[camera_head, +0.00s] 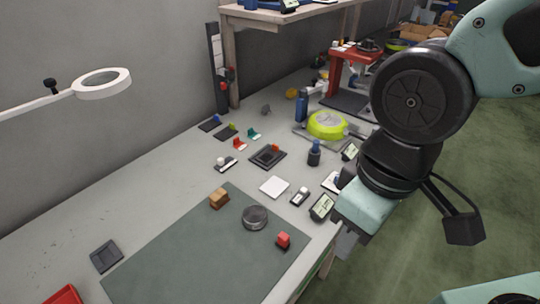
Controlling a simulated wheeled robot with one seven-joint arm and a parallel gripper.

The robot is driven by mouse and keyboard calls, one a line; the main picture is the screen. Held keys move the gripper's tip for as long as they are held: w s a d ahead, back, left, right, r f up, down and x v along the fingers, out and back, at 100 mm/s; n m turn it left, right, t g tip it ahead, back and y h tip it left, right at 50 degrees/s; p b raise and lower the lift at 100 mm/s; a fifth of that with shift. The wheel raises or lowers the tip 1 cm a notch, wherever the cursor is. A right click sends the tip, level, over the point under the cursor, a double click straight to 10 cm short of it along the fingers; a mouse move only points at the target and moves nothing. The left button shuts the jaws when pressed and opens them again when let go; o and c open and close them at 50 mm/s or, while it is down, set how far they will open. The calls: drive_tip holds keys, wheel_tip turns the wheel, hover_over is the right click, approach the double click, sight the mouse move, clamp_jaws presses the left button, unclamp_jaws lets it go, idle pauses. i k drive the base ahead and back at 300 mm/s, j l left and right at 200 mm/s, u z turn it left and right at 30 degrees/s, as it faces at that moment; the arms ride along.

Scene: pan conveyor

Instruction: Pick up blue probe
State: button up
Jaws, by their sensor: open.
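Several blue things show, and I cannot tell for sure which is the blue probe. A small blue piece (216,118) sits on a dark plate at the back left of the bench. A blue-topped piece (315,146) stands upright in a dark round base right of the middle. A taller blue bottle-like thing (301,105) stands behind it. My gripper (347,241) is open at the bench's right front edge, apart from all of these. Its fingers point down and are partly hidden by its own pale green body.
A green mat (190,262) covers the front of the bench, with a wooden block (219,198), a round metal dish (255,217) and a red piece (284,239). Small display devices (322,207) line the right edge. A magnifier arm (100,84) hangs at left.

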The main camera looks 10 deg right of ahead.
sight(316, 143)
drive_tip(key=i+u, duration=0.25)
drive_tip(key=u, duration=0.2)
drive_tip(key=i+l+u, duration=0.15)
drive_tip(key=u, duration=0.25)
drive_tip(key=i, duration=0.1)
